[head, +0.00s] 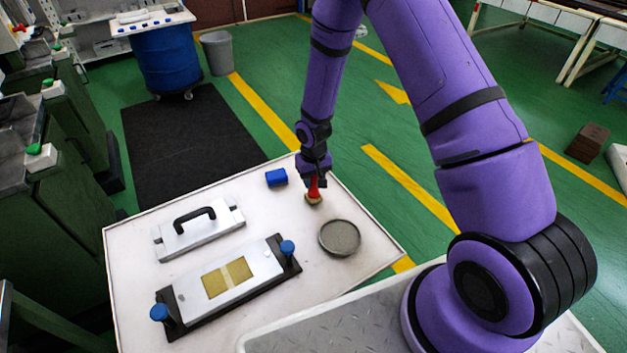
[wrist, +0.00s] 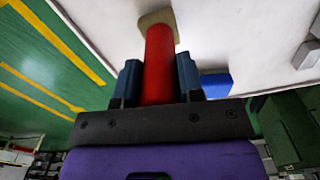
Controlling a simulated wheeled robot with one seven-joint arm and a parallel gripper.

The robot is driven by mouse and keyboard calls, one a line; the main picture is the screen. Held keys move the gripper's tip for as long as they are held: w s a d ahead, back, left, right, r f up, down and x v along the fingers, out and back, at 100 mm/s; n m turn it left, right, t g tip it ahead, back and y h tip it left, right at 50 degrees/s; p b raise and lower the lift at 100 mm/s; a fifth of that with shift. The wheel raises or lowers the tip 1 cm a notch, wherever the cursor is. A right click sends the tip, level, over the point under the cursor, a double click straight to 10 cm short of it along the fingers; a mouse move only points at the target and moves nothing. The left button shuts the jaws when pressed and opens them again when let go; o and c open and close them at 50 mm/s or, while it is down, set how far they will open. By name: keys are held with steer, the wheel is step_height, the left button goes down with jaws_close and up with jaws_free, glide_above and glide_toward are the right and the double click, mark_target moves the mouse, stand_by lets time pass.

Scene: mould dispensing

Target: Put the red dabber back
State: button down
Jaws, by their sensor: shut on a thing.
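The red dabber (head: 314,188) is upright at the back right of the white table, its tan pad (head: 313,199) at the bottom. My gripper (head: 315,178) is above it, with its fingers around the top of the red handle. In the wrist view the red handle (wrist: 159,65) lies between the two blue-grey fingers (wrist: 158,82), and the tan pad (wrist: 156,19) is at its far end. The pad appears at the table surface; I cannot tell whether it touches. A round grey dish (head: 339,237) sits in front of the dabber, apart from it.
A blue block (head: 276,178) lies just left of the dabber; it also shows in the wrist view (wrist: 216,85). A mould plate with blue knobs (head: 256,270) and a lid with a black handle (head: 199,234) lie left. The table's right edge (head: 372,214) is close.

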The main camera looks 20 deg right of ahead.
steer(key=shift+f, duration=0.3)
steer(key=shift+f, duration=0.15)
steer(key=c, duration=0.7)
jaws_free()
steer(key=shift+c, duration=0.2)
